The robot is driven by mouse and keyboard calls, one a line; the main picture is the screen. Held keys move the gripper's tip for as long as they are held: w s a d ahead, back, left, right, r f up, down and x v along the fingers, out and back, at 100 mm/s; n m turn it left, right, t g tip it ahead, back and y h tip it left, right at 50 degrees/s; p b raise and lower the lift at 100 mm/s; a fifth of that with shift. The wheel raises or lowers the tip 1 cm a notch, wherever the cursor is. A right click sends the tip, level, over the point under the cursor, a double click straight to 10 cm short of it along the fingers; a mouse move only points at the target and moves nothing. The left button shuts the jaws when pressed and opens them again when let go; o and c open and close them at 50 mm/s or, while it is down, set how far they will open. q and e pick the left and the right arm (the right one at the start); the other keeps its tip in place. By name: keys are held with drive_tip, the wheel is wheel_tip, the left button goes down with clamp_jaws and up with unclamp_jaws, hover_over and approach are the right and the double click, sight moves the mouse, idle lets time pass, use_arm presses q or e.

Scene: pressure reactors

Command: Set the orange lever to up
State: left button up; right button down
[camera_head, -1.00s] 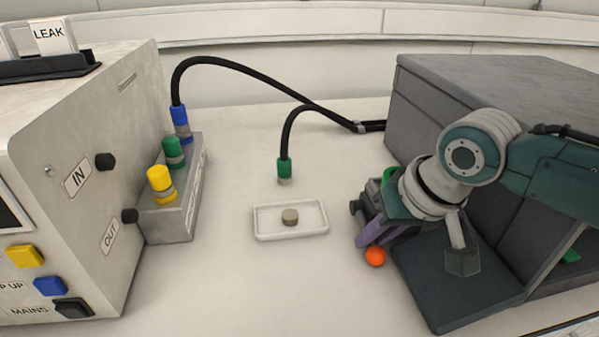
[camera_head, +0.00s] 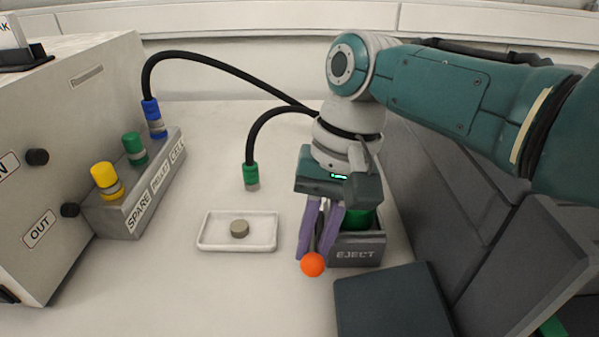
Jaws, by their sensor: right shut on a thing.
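The orange lever (camera_head: 313,265) shows as a round orange knob at the front left of a grey box labelled EJECT (camera_head: 357,254). My right gripper (camera_head: 316,250) reaches down from above, its purple fingers shut on the lever just behind the knob. The fingers hide the lever's shaft, so its exact angle is hard to tell; the knob sits low, near the table. A green part (camera_head: 357,219) shows on the box behind the fingers. My left gripper is not in view.
A white tray (camera_head: 205,240) with a grey round piece (camera_head: 239,228) lies left of the gripper. A black hose with a green end (camera_head: 251,175) hangs behind it. A grey rack (camera_head: 120,215) with coloured caps stands at left. Dark grey panels (camera_head: 440,200) crowd the right.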

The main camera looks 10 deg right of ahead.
idle(0.4)
drive_tip(key=c, duration=1.1)
unclamp_jaws()
drive_tip(key=p+v, duration=0.2)
drive_tip(key=v, duration=0.8)
drive_tip(key=shift+p, duration=0.35)
